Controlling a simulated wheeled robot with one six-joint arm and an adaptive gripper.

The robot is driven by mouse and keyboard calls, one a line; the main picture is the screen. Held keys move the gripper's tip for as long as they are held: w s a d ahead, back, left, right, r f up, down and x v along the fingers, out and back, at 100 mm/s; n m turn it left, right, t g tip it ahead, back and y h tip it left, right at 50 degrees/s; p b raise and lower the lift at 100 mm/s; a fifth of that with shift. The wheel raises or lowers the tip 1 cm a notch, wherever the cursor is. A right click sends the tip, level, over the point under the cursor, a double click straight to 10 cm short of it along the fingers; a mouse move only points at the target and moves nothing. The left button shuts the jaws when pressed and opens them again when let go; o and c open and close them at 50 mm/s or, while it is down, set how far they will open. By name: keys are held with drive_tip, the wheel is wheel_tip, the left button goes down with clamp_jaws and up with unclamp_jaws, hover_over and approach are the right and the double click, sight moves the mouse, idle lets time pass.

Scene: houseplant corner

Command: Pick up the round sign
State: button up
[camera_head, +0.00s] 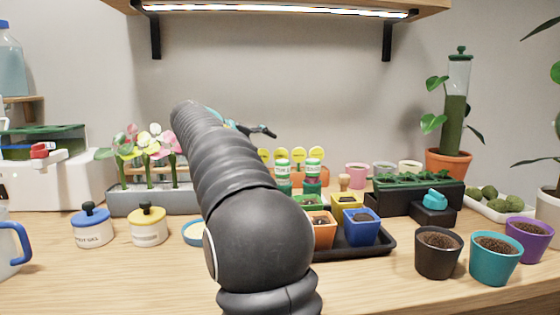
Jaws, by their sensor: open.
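Several yellow round signs (297,154) stand upright in a row at the back of the counter, just right of my arm. They carry small dark marks too small to read. Their lower parts are partly hidden by white-and-green bottles (313,169) and an orange holder. My gripper (266,131) shows as a dark tip with teal parts beyond my arm. It is open, above and left of the signs in the picture, with nothing visible in it. My arm hides most of the gripper and the counter behind it.
A black tray (376,247) with small coloured pots stands in front of the signs. Soil-filled pots (494,258) stand at the right front. Flowers in a grey planter (146,199) and two lidded jars (148,226) stand left. A lit shelf (280,10) hangs above.

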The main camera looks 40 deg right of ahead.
sight(278, 154)
drive_tip(key=x, duration=0.5)
drive_tip(key=shift+s+d, duration=0.1)
drive_tip(key=shift+c, duration=0.3)
drive_tip(key=c, duration=0.7)
